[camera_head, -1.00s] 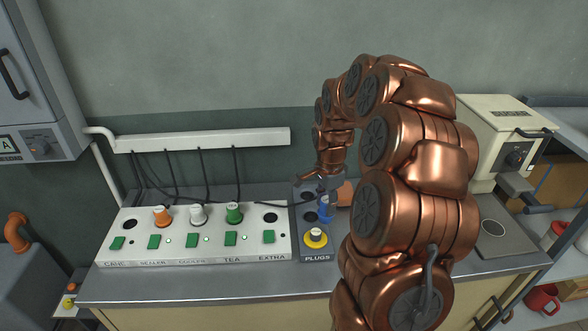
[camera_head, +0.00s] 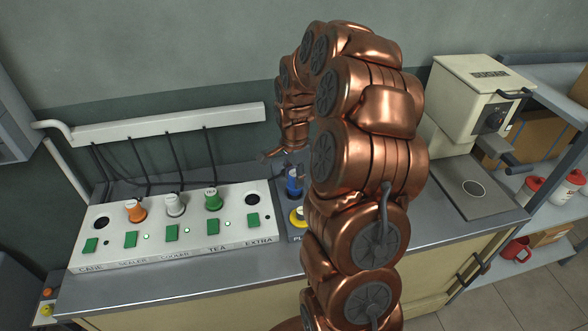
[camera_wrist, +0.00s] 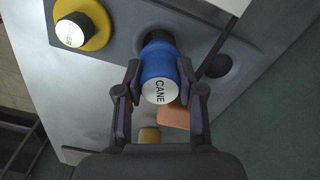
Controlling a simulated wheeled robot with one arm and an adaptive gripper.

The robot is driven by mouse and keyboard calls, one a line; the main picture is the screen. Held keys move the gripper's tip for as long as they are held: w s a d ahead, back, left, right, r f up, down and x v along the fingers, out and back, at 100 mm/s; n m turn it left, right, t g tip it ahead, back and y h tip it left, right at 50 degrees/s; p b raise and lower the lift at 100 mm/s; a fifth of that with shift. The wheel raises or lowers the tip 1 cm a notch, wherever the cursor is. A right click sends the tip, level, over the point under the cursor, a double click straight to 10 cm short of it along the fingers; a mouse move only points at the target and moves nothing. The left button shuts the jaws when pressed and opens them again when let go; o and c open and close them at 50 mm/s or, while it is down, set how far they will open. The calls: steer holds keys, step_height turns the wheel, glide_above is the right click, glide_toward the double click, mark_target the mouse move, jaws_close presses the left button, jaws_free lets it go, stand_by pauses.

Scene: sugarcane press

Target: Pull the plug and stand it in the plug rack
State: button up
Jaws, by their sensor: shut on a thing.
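My gripper (camera_wrist: 160,78) is shut on the blue plug (camera_wrist: 157,62), one finger on each side. The plug's white end reads CANE and faces the wrist camera. Its far end meets a dark ring or hole in the grey plug rack (camera_wrist: 118,42); I cannot tell whether it is fully seated. In the head view the blue plug (camera_head: 294,183) is roughly upright at the rack, below my gripper (camera_head: 292,172). My arm hides the rack's right side there. On the socket panel (camera_head: 165,257), the CANE socket (camera_head: 101,223) is empty.
A yellow plug (camera_wrist: 82,27) stands in the rack beside the blue one, and an open hole (camera_wrist: 217,68) lies on the other side. Orange, white and green plugs (camera_head: 213,199) sit in the panel. A cream machine (camera_head: 475,100) stands at the right.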

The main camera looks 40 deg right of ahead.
steer(key=shift+f, duration=0.8)
steer(key=shift+a+b, duration=0.15)
steer(key=shift+b, duration=0.75)
stand_by(0.8)
steer(key=shift+f+b, duration=0.4)
steer(key=shift+f, duration=0.2)
stand_by(0.4)
steer(key=o, duration=0.9)
steer(key=shift+r, duration=0.1)
steer(key=shift+r, duration=5.4)
